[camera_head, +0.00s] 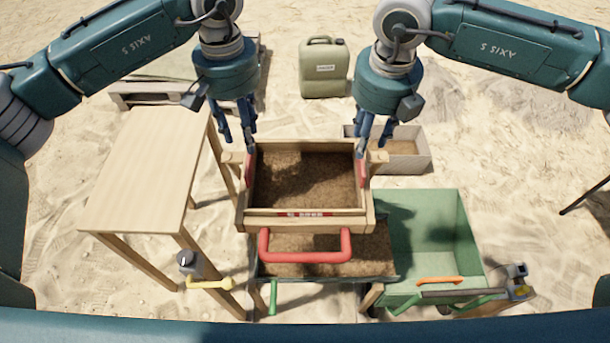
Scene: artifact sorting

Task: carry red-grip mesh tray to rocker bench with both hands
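A wooden-framed tray (242,217) with brown soil in it sits at the centre. Red grips show at its left side (249,170) and right side (362,172). A larger red U-shaped handle (305,258) shows at the front. My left gripper (248,148) is at the left red grip, and my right gripper (364,150) is at the right one. Both point down; whether their fingers close around the grips is unclear. Below the tray is a soil-filled bed (375,245) on wooden legs. I cannot tell which stand is the rocker bench or whether the tray rests on the bed.
A pale wooden table (145,165) stands at left, with a yellow handle (210,284) near its front. A green bin (430,232) with an orange handle stands at right. Behind are a soil box (415,165) and a green canister (324,70). Open sand lies at right.

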